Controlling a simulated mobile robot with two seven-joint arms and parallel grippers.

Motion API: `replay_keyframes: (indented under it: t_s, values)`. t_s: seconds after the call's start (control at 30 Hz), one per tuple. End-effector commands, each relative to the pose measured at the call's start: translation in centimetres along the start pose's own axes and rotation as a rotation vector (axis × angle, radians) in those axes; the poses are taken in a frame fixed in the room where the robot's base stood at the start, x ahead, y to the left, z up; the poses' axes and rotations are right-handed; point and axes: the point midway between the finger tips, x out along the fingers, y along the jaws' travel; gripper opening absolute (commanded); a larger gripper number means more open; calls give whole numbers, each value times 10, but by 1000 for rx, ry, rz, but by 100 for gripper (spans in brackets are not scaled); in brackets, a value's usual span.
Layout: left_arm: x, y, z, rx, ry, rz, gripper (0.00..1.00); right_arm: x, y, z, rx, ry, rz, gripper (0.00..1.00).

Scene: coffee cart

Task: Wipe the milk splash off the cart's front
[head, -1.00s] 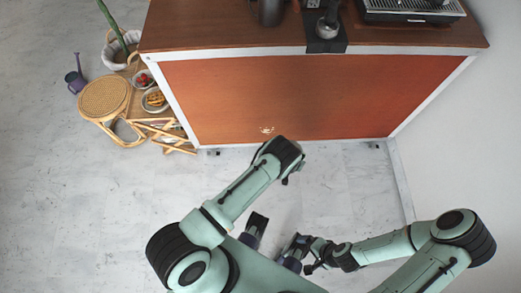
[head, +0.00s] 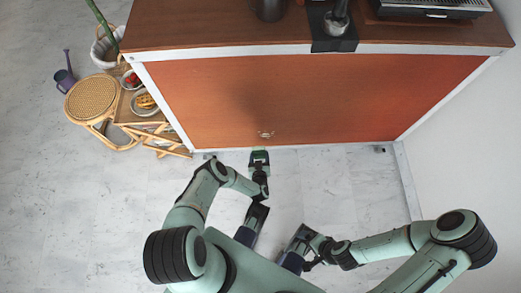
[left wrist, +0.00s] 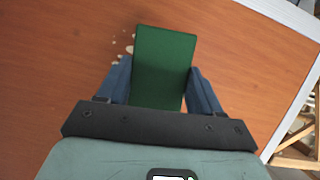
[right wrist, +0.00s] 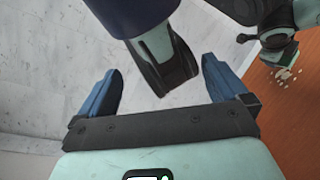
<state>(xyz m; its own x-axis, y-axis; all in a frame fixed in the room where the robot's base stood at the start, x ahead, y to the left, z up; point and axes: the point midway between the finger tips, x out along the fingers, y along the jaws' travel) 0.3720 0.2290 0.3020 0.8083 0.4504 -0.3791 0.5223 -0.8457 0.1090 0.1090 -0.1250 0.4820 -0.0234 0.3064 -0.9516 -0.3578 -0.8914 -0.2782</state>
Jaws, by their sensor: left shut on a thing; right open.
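The milk splash (head: 266,134) is a small cluster of pale spots low on the orange-brown cart front (head: 330,100). It also shows in the left wrist view (left wrist: 128,48), beside the pad's left edge and partly hidden by it, and in the right wrist view (right wrist: 285,74). My left gripper (head: 260,164) is shut on a green rectangular pad (left wrist: 165,65), close to the cart front and just below the splash in the head view. I cannot tell whether the pad touches the panel. My right gripper (right wrist: 160,68) is open and empty, well back from the cart.
Left of the cart stand a rattan stool (head: 92,98), a wooden stand with plates (head: 145,104) and a watering can (head: 66,78). A white wall (head: 470,150) is at the right. The floor (head: 340,185) before the cart is clear.

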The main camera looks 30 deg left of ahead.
Motion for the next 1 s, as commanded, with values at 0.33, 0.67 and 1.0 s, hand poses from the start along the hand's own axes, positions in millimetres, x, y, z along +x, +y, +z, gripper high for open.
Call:
replay_keyframes:
  t_s: [0.33,0.67,1.0]
  values:
    - [34,0,-13,1,1,-1,37,14,5,-19,4,50,1,100]
    - [50,0,-21,1,-2,1,37,20,8,-34,7,90,2,100]
    - [50,1,-21,1,-2,2,37,20,8,-34,7,91,2,100]
